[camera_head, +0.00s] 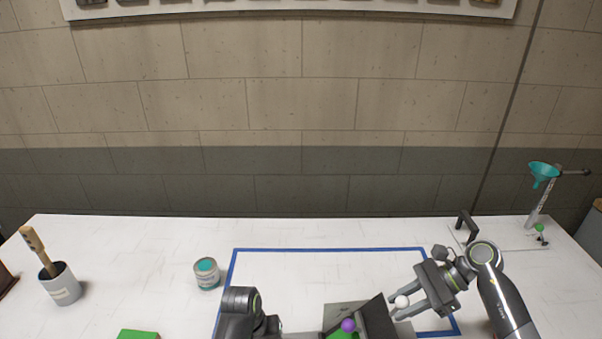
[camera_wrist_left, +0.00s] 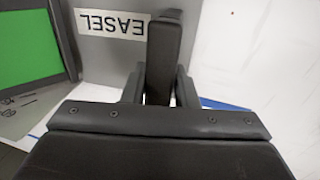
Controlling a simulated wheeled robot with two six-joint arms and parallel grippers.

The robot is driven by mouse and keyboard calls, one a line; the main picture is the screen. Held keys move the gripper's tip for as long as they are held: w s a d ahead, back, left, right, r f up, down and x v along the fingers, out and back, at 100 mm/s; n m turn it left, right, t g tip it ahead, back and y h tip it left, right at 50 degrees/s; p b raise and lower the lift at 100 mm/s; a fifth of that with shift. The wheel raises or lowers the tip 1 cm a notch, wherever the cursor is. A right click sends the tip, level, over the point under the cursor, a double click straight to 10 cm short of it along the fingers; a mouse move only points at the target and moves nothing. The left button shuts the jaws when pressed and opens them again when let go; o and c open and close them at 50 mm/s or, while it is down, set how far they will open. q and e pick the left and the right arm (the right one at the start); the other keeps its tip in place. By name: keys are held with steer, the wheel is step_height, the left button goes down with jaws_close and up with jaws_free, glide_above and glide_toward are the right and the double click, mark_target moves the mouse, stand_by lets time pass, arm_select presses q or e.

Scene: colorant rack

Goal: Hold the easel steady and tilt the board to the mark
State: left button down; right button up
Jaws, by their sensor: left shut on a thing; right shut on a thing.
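The easel (camera_head: 345,309) is at the bottom edge of the head view, partly cut off. My right gripper (camera_head: 398,307) is shut on a white knob (camera_head: 401,301) at the board's right side. My left gripper (camera_wrist_left: 158,88) is shut on a dark upright handle (camera_wrist_left: 163,50) in front of the easel body. I cannot make out the mark.
A blue outline (camera_head: 330,249) surrounds the work area on the white table. A paint tin (camera_head: 207,274) and a cup with a brush (camera_head: 61,286) stand at left. A green block (camera_head: 138,335) lies at the front. A teal funnel stand (camera_head: 541,173) is at far right.

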arm_select(q)
steer(key=shift+a, duration=0.1)
arm_select(e)
steer(key=shift+d+f, duration=0.3)
steer(key=shift+d, duration=0.1)
steer(key=shift+d+f, duration=0.6)
steer(key=shift+d, duration=0.2)
steer(key=shift+d+f, duration=0.2)
steer(key=shift+f, duration=0.05)
steer(key=o, duration=1.1)
steer(key=shift+w, duration=0.1)
steer(key=shift+o, duration=0.2)
steer(key=shift+r, duration=0.1)
